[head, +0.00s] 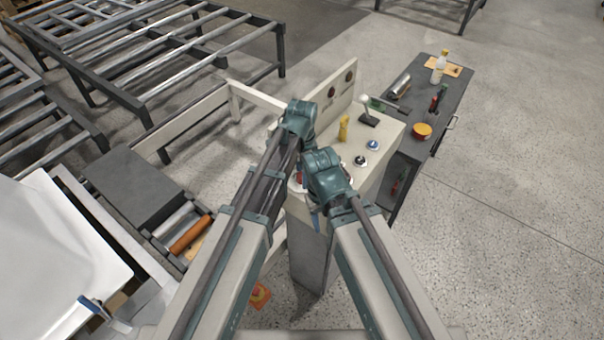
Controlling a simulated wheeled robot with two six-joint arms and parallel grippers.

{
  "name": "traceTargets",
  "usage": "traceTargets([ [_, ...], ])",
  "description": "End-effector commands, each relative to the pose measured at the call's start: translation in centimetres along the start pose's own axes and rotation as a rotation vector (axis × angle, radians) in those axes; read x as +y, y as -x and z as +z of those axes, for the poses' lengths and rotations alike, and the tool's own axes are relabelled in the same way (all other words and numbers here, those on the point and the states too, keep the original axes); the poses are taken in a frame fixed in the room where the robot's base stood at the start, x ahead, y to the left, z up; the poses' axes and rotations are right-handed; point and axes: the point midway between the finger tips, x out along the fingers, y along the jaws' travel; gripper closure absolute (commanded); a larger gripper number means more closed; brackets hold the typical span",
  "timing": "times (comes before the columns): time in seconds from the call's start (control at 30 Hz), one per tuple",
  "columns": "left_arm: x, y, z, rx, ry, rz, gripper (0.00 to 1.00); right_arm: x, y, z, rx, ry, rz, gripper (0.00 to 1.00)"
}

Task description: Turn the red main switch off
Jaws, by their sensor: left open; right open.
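The beige control console (392,135) stands in the middle of the head view. A small red part (299,179) on a pale round base shows at its near left corner; it looks like the red main switch, but it is mostly hidden by my arms and its setting cannot be read. My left gripper (299,118) is over the console's left edge, beyond the red part. My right gripper (325,168) is over the near part of the console, just right of the red part. Both are open; their fingertips are largely hidden behind the wrists.
The console also carries a yellow handle (343,128), a lever with a white knob (367,111), a blue knob (373,145) and a black knob (360,160). A dark workbench (425,155) stands at right. Roller frames fill the left; the right floor is clear.

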Motion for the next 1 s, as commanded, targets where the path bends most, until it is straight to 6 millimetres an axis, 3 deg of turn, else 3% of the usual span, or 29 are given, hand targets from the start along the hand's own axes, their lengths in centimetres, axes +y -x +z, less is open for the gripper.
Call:
traceTargets([
  [0.07, 0.00, 0.01, 0.00, 0.000, 0.000, 0.000, 0.37, 0.00, 0.01, 0.00, 0.000, 0.000, 0.000, 0.50],
  [0.4, 0.00, 0.01, 0.00, 0.000, 0.000, 0.000, 0.98, 0.00, 0.01, 0.00, 0.000, 0.000, 0.000, 0.50],
  [0.73, 0.00, 0.00, 0.00, 0.000, 0.030, 0.000, 1.00, 0.00, 0.00, 0.00, 0.000, 0.000, 0.000, 0.50],
  [1.0, 0.02, 0.00, 0.00, 0.000, 0.194, 0.000, 1.00, 0.00, 0.00, 0.00, 0.000, 0.000, 0.000, 0.50],
])
